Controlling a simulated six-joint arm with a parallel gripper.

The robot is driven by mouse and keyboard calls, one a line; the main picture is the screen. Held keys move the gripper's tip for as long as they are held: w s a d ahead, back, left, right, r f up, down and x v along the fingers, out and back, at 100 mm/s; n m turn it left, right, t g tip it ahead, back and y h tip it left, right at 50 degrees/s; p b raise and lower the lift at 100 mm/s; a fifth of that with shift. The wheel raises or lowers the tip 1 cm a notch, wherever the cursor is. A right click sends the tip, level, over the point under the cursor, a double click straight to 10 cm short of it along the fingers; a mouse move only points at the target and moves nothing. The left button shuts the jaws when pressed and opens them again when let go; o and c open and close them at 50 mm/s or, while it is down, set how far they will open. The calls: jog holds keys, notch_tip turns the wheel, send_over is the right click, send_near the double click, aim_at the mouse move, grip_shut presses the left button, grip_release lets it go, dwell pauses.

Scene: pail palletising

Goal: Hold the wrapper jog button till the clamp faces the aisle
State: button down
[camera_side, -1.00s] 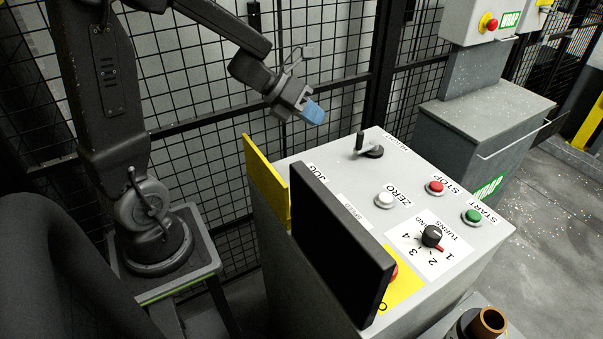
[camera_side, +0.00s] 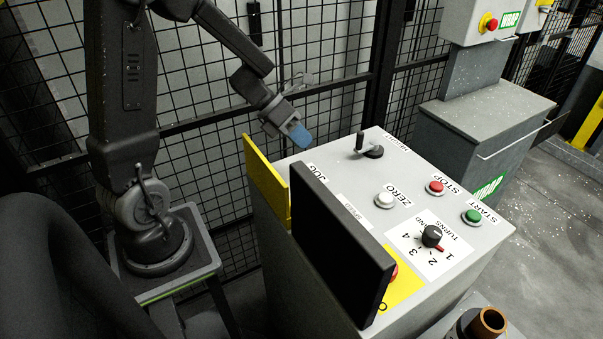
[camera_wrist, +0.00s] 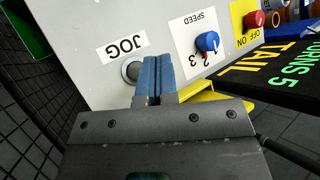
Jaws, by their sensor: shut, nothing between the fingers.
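My gripper (camera_side: 301,135) has blue fingertips, pressed together and empty. In the side view it is above the back left corner of the grey control box (camera_side: 453,262). The wrist view shows my gripper (camera_wrist: 155,78) close to the jog button (camera_wrist: 131,71), a round grey button below the JOG label (camera_wrist: 121,47). The fingers overlap the button's right edge in that view; I cannot tell whether they touch it. In the side view the button is hidden behind the black screen, and only the JOG label (camera_side: 318,172) shows. The clamp is not visible in these frames.
The black screen (camera_side: 340,250) and a yellow plate (camera_side: 266,185) rise at the box's near edge. The top also carries a lever (camera_side: 361,142), white ZERO (camera_side: 384,200), red STOP (camera_side: 436,187) and green START (camera_side: 472,216) buttons. Mesh fence (camera_side: 340,50) stands behind.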

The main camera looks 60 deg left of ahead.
jog(key=shift+f, duration=2.95)
jog(key=shift+f, duration=0.1)
jog(key=shift+f, duration=0.3)
